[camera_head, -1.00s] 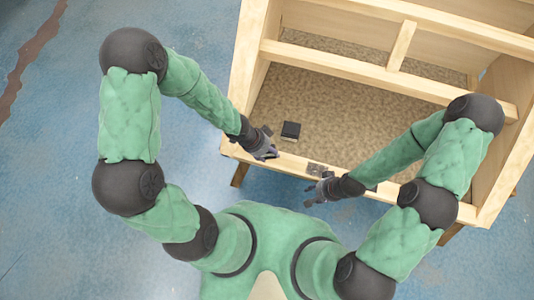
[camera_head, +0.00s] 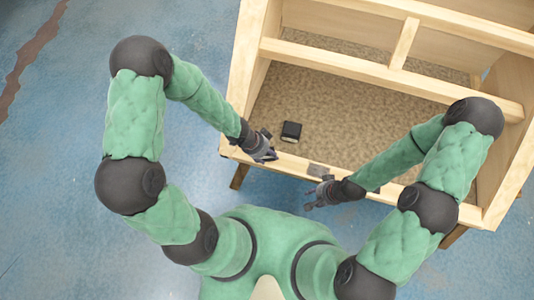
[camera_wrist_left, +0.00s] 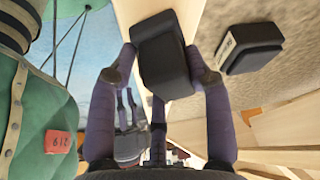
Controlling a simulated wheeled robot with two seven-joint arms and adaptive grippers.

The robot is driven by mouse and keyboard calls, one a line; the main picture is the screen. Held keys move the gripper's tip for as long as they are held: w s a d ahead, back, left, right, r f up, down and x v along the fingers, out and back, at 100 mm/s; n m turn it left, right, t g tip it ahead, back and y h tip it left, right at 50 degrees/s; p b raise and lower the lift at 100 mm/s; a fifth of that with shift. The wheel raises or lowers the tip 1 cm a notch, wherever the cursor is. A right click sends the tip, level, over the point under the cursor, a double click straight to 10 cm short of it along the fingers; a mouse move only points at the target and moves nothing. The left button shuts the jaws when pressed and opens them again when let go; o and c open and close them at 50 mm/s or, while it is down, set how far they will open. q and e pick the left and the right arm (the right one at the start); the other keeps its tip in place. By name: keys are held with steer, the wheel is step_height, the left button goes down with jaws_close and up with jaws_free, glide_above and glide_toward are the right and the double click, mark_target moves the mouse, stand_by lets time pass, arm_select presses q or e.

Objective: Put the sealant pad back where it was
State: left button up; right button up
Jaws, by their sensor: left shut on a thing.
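My left gripper (camera_head: 268,152) is over the front wooden rail at the left. In the left wrist view its fingers are shut on a dark, rounded rectangular pad (camera_wrist_left: 163,58), held above the pale rail (camera_wrist_left: 140,12). In the head view the gripper mostly hides this pad. A second black block (camera_head: 291,131) lies on the speckled panel just behind the rail. In the left wrist view that block (camera_wrist_left: 250,47) shows a pale label on one side, to the right of the held pad and apart from it. My right gripper (camera_head: 316,192) is in front of the rail, its fingers apart and empty.
The wooden frame (camera_head: 350,65) has raised rails and side walls around the speckled panel (camera_head: 335,110), which is mostly bare. The blue floor (camera_head: 60,180) is open at left.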

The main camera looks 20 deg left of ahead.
arm_select(q)
steer(key=o, duration=1)
steer(key=shift+f, duration=0.1)
steer(key=shift+r+p, duration=0.3)
steer(key=p+v, duration=0.9)
steer(key=v, duration=0.3)
steer(key=shift+s+d+f+n+g, duration=0.25)
steer(key=shift+s+d+f+n, duration=0.9)
steer(key=shift+n, duration=1.4)
steer(key=shift+s+d+f+n+g, duration=0.2)
steer(key=shift+s+d+f+n, duration=0.35)
steer(key=shift+s+f+n, duration=1.25)
steer(key=shift+s+d+f+n+g, duration=0.25)
steer(key=shift+s+d+f+n, duration=0.5)
steer(key=shift+f+n, duration=1.85)
steer(key=shift+w+d+r+n, duration=0.1)
steer(key=shift+w+r+n, duration=0.05)
steer(key=shift+r+n, duration=0.65)
